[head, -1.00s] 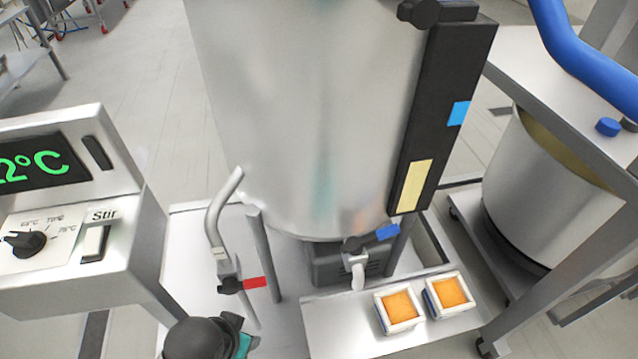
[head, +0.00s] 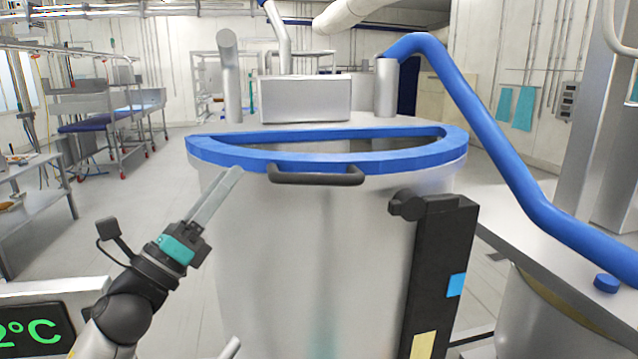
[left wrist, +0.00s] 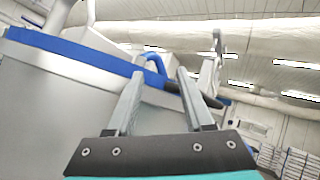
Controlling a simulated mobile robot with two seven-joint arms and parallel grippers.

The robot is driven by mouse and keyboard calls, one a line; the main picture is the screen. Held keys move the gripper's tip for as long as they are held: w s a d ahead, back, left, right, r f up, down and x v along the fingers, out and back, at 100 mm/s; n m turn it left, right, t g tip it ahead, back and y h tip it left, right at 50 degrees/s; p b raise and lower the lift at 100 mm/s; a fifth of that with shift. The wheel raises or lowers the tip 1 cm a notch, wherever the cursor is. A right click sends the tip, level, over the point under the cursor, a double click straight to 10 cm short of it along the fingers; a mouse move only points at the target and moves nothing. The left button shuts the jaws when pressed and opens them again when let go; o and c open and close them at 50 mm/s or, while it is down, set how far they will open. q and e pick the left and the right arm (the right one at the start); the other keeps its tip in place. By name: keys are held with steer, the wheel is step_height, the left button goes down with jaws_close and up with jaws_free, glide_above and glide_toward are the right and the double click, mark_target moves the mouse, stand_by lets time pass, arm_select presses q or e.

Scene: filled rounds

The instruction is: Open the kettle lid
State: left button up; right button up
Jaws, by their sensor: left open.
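The kettle (head: 300,250) is a large upright steel cylinder in the middle of the head view. A blue half-moon lid rim (head: 230,155) lies flat across the front of its top. A black handle (head: 316,178) sticks out from the rim's front edge. My left gripper (head: 236,172) reaches up from the lower left, its fingers pointing toward the rim, left of the handle and apart from it. In the left wrist view the gripper (left wrist: 160,80) has its two fingers spread, nothing held. There the black handle (left wrist: 213,101) shows beyond the right finger, partly hidden by it.
A black upright gauge box (head: 432,270) is on the kettle's right front. A blue pipe (head: 480,130) arches from the kettle top down to the right. A control panel (head: 40,325) with a green display stands lower left. Open floor lies left of the kettle.

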mark_target(300, 179)
arm_select(q)
steer(key=s+r+m+g+h, duration=0.1)
steer(key=s+m+g+h, duration=0.1)
steer(key=m+g, duration=0.9)
steer(key=s+r+m+g+h, duration=0.2)
steer(key=m+g, duration=0.4)
steer(key=m, duration=1.2)
steer(key=p+x, duration=0.5)
steer(key=x, duration=0.9)
steer(key=shift+w+f+p, duration=0.15)
steer(key=shift+w+p, duration=0.05)
steer(key=shift+p, duration=0.1)
steer(key=shift+w+d+f, duration=0.2)
steer(key=shift+d, duration=0.3)
steer(key=shift+c, duration=0.4)
jaws_close()
